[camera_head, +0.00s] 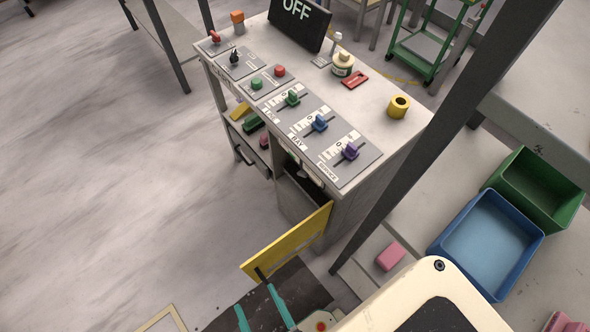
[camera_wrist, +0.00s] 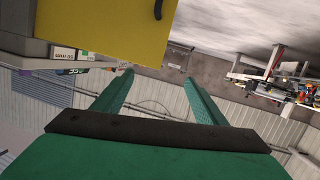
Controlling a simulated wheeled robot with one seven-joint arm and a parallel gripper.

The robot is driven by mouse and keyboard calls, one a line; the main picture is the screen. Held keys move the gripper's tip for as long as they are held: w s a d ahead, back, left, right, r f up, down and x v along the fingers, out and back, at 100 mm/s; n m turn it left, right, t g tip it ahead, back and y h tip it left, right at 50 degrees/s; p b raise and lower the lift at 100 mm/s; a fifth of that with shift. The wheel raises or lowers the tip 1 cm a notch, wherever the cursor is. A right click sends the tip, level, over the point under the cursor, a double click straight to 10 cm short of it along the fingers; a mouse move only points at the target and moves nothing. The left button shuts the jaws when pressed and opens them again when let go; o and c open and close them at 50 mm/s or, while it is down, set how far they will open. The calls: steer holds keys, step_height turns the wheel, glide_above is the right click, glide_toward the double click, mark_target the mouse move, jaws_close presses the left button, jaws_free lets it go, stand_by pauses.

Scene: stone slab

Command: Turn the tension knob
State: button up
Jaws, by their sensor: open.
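A grey cabinet (camera_head: 400,128) carries a row of control panels on its top. A small black knob (camera_head: 234,57) stands on a panel near its far left end; I cannot read a tension label anywhere. Three slider-like controls, green (camera_head: 292,98), blue (camera_head: 319,123) and purple (camera_head: 350,151), stand nearer. My gripper (camera_head: 255,300) is low in front of the cabinet, below its open yellow door (camera_head: 285,243), apart from the controls. Its two teal fingers are spread and empty in the wrist view (camera_wrist: 160,78), where the yellow door (camera_wrist: 110,25) fills the upper left.
Green (camera_head: 256,84) and red (camera_head: 280,71) buttons, a red switch (camera_head: 215,38) and an OFF display (camera_head: 299,15) are also on the cabinet. A yellow ring (camera_head: 398,106) lies on its top. A dark post (camera_head: 440,120) and blue bin (camera_head: 488,245) stand right. Left floor is clear.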

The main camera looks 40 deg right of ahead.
steer(key=w+a+f+h, duration=0.4)
steer(key=w+a+f, duration=0.4)
steer(key=f, duration=0.4)
steer(key=w+d+f+m+g+h, duration=0.1)
steer(key=w+d+m+g+h, duration=0.3)
steer(key=w+h, duration=0.55)
steer(key=m+g+h, duration=0.3)
steer(key=m+g, duration=0.1)
steer(key=g, duration=0.6)
glide_toward(300, 175)
steer(key=d, duration=1)
steer(key=shift+w+d, duration=0.15)
steer(key=shift+w, duration=0.1)
steer(key=shift+s+d, duration=0.1)
steer(key=shift+d, duration=0.4)
steer(key=shift+a, duration=0.1)
